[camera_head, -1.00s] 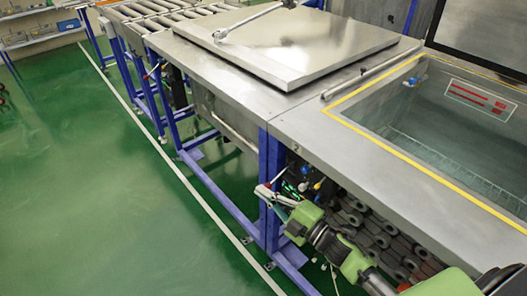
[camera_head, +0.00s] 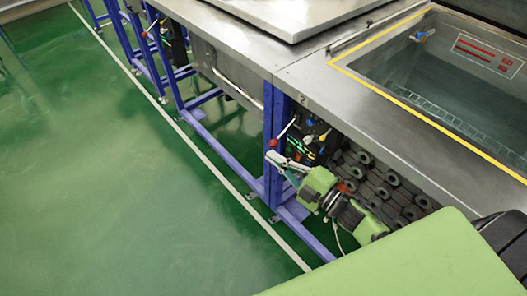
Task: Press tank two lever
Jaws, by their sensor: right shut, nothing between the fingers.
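A lever with a red knob (camera_head: 273,142) and a thin pale rod sticks out below the table edge, beside the blue corner post. My right gripper (camera_head: 270,157) is shut and empty, just below the red knob. I cannot tell whether it touches the knob. An open tank (camera_head: 400,62) with a yellow-edged rim is at the upper right. A second lever with a red knob (camera_head: 145,34) is further back along the frame. My left gripper is out of view.
Blue frame legs (camera_head: 277,135) and a steel tabletop edge (camera_head: 330,100) stand close to my right arm. Valves and small lit fittings (camera_head: 300,145) sit behind the gripper. A flat metal lid (camera_head: 300,8) lies at the top. The green floor at left is clear.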

